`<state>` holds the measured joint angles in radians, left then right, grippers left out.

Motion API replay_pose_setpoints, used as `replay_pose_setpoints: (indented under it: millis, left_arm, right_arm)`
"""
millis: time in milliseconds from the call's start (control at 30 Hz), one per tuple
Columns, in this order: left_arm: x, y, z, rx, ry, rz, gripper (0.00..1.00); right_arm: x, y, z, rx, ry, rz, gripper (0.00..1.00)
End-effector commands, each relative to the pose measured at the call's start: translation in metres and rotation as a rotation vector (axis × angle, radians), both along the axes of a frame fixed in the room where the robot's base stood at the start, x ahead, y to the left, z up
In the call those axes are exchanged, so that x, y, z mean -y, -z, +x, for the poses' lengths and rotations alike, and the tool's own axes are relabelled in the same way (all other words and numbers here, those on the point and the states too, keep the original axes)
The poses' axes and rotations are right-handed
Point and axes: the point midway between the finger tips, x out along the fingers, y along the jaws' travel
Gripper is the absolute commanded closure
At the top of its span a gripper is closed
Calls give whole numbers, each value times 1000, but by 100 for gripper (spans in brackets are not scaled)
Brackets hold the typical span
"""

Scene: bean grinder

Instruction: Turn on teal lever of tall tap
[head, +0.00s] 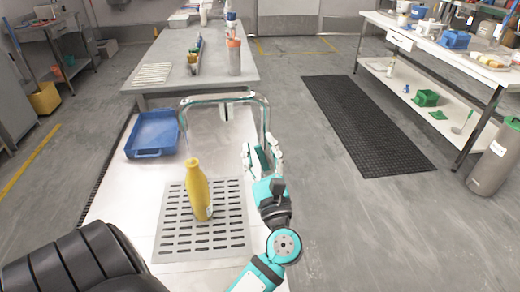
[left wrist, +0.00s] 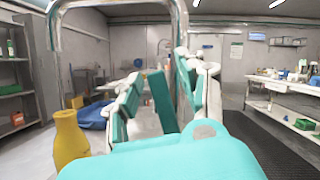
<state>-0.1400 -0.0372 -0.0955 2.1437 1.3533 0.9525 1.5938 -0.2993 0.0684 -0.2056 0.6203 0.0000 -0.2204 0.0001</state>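The tall tap (head: 225,99) arches over the white counter, its spout end above a yellow bottle (head: 197,192). The bottle stands upright on the slotted drain grate (head: 173,243). The bottle also shows in the left wrist view (left wrist: 70,138), and the tap's pipe rises there (left wrist: 178,25). My left gripper (head: 262,153) is at the right side of the tap, fingers pointing away. In the left wrist view its fingers (left wrist: 160,95) are apart, with a dark teal plate, seemingly the lever (left wrist: 161,101), between them. Contact is hard to tell. My right gripper is not in view.
A blue tray (head: 152,134) lies on the counter left of the tap. A grey table (head: 215,65) with bottles stands behind. A black floor mat (head: 365,125) and a workbench (head: 440,52) are to the right. The floor between the counter and mat is clear.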

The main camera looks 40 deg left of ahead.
Motion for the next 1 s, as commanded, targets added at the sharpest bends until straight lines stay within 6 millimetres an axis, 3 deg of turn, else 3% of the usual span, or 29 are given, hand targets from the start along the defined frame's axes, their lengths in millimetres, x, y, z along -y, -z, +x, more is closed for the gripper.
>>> replay_pose_setpoints:
  millis: [333,800,1000]
  left_arm:
    - [5,3,-4,0,-1,0,60]
    - [75,36,-51,-2,1,0,60]
    - [90,43,-61,-1,-1,0,60]
  right_arm:
    - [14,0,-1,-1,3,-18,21]
    - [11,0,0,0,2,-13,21]
    - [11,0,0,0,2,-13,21]
